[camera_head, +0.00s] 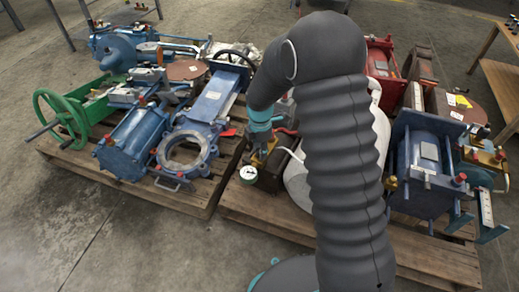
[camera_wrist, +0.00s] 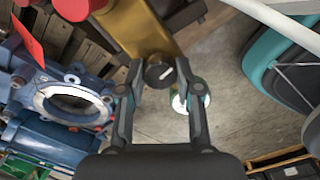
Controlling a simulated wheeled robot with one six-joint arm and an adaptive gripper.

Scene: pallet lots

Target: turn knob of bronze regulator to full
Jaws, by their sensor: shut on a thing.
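The bronze regulator (camera_wrist: 135,28) fills the top middle of the wrist view as a golden body. Its black round knob (camera_wrist: 159,72) bears a light pointer mark and faces my wrist camera. My gripper (camera_wrist: 160,80) has a finger on each side of the knob and is shut on it. In the head view my gripper (camera_head: 260,142) reaches down to the regulator (camera_head: 262,157) at the middle pallet's left part. The knob is not discernible there. A white-faced gauge (camera_head: 248,173) is beside the regulator; a pale round part shows behind my right finger in the wrist view.
A blue flanged valve (camera_head: 187,150) and a green handwheel (camera_head: 62,118) stand on the left pallet (camera_head: 196,200). A blue machine (camera_head: 425,165) stands on the right pallet part. Bare concrete floor lies in front. A wooden table (camera_head: 503,90) is at the right edge.

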